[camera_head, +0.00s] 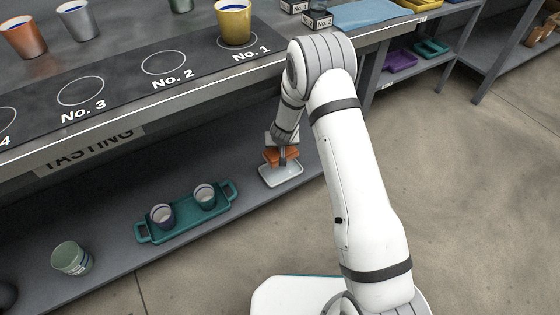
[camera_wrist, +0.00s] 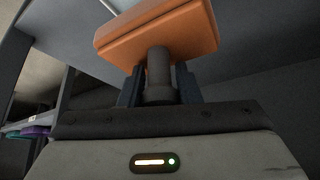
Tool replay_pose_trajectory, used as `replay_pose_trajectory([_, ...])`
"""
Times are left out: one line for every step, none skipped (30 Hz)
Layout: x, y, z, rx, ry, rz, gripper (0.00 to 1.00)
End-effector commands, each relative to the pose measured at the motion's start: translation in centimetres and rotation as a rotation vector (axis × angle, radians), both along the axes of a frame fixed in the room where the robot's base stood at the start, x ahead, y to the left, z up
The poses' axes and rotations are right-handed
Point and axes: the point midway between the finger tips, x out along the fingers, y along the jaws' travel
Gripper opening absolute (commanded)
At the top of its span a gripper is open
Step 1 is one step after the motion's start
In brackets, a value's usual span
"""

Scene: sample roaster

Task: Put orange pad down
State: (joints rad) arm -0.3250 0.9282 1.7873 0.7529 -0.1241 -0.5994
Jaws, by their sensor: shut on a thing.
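The orange pad (camera_head: 283,154) is held by my gripper (camera_head: 283,149) over a small white tray (camera_head: 281,175) on the lower shelf. In the wrist view, the orange pad (camera_wrist: 160,30) shows large and close, with a dark grey post below it between the fingers of my gripper (camera_wrist: 158,84). The fingers are shut on that post. In the head view the pad looks just above or within the tray; I cannot tell whether it touches the tray.
A teal tray (camera_head: 189,224) with two cups stands left of the white tray. A pale green cup (camera_head: 72,258) stands farther left. The tasting counter (camera_head: 120,85) overhangs the shelf, with a yellow cup (camera_head: 234,22) at No. 1. Shelf space between the trays is clear.

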Motion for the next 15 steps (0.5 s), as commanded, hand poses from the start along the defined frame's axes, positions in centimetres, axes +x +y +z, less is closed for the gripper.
replay_pose_trajectory([0.0, 0.0, 0.8, 0.0, 0.0, -0.001, 0.03])
replay_pose_trajectory([-0.1, 0.0, 0.8, 0.001, 0.0, -0.002, 0.03])
replay_pose_trajectory([-0.1, 0.0, 0.6, 0.0, 0.001, -0.001, 0.03])
replay_pose_trajectory([-0.1, 0.0, 0.3, 0.0, 0.001, -0.001, 0.03])
replay_pose_trajectory([-0.1, 0.0, -0.1, 0.0, 0.001, 0.0, 0.03])
replay_pose_trajectory([-0.1, 0.0, -0.7, 0.0, 0.002, 0.0, 0.03])
replay_pose_trajectory([-0.1, 0.0, -1.1, 0.0, 0.001, -0.001, 0.03])
replay_pose_trajectory([-0.1, 0.0, -1.6, 0.0, 0.001, -0.001, 0.03])
replay_pose_trajectory([-0.1, 0.0, -2.3, -0.001, 0.001, -0.001, 0.03])
replay_pose_trajectory([-0.1, 0.0, -2.9, -0.001, 0.001, -0.001, 0.03])
replay_pose_trajectory([-0.1, 0.0, -3.4, -0.001, 0.001, 0.0, 0.03])
replay_pose_trajectory([-0.1, 0.0, -4.1, -0.001, 0.001, 0.0, 0.03])
replay_pose_trajectory([-0.1, 0.0, -4.5, -0.001, 0.001, -0.001, 0.03])
replay_pose_trajectory([-0.1, 0.0, -4.9, 0.0, 0.0, -0.001, 0.03])
replay_pose_trajectory([-0.1, 0.0, -5.3, 0.0, 0.0, -0.001, 0.03])
